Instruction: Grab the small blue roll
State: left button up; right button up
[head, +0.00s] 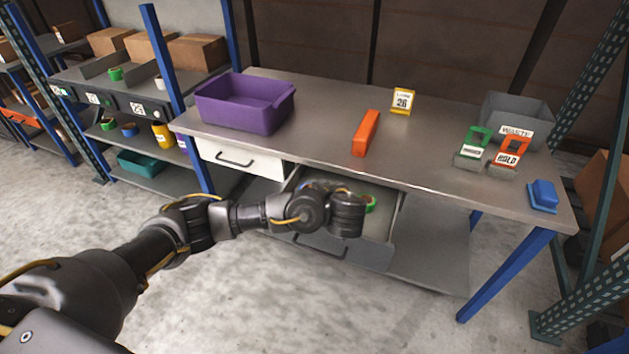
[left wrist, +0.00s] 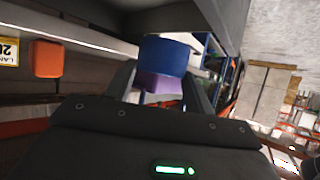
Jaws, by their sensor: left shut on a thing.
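In the left wrist view a short dark blue roll (left wrist: 166,56) sits between the fingers of my left gripper (left wrist: 158,78), which is shut on it. In the head view my left arm reaches to the desk front, over an open drawer (head: 378,228). There my wrist hides the fingers and the held roll. A green roll (head: 370,203) lies in the drawer, partly hidden by my wrist. Another blue roll (head: 129,130) stands on the lower shelf at the left. My right gripper is in neither view.
The steel desk (head: 330,115) holds a purple bin (head: 245,103), an orange block (head: 366,133), a yellow number card (head: 403,101), a grey waste bin (head: 518,112), two small sign stands and a blue block (head: 543,196). A closed white drawer (head: 238,158) is left of the open one.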

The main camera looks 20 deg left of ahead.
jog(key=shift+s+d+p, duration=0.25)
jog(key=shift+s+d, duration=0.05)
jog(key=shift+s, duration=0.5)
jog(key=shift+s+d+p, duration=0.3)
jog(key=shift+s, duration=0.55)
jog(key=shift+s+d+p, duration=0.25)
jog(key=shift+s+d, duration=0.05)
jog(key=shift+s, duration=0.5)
